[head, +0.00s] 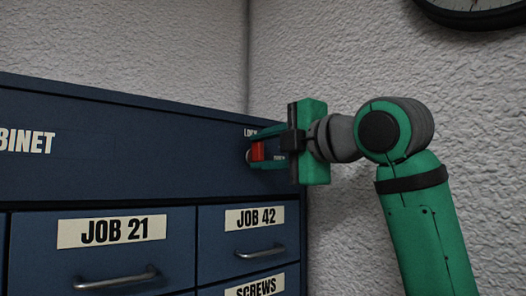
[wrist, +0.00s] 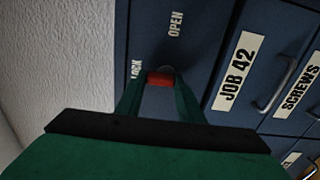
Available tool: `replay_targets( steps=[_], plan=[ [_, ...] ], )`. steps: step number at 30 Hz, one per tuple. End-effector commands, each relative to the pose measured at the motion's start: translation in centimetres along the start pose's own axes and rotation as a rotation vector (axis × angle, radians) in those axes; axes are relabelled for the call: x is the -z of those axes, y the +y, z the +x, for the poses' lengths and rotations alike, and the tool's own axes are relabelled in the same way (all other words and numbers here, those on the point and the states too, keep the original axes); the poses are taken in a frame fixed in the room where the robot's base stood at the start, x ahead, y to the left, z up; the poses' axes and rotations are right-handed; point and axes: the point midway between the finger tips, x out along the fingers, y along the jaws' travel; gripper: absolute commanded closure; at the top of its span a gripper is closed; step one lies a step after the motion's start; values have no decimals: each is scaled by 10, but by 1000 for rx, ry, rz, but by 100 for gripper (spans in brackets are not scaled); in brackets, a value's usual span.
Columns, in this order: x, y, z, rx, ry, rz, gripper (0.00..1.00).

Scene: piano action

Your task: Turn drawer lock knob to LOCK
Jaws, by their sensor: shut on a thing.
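The drawer lock knob, with a red grip (head: 257,151), sits on the blue cabinet's top panel at its right end. In the wrist view the red grip (wrist: 160,79) lies between the two green fingers. My gripper (head: 259,149) reaches in from the right and is shut on the knob. It also shows in the wrist view (wrist: 159,82), with a finger on each side of the red part. The label OPEN (wrist: 175,24) and the label LOCK (wrist: 136,70) are beside the knob. LOCK is partly covered by a finger. I cannot tell exactly which label the knob points at.
Below the panel are drawers labelled JOB 21 (head: 111,230), JOB 42 (head: 254,218) and SCREWS (head: 256,287), with protruding metal handles. A rough white wall (head: 340,60) stands close to the cabinet's right side. A clock (head: 475,10) hangs at the top right.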

Motion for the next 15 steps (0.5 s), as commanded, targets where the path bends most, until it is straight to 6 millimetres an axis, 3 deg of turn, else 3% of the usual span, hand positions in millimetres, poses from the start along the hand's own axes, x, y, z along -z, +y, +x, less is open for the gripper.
replay_targets(
  steps=[1, 2, 3, 15],
  plan=[
    [1, -1, 1, 3, 1, -1, 88],
    [0, -1, 1, 3, 1, -1, 58],
    [0, -1, 1, 3, 1, -1, 49],
    [-1, 0, -5, 0, -1, 0, 47]
  ],
)
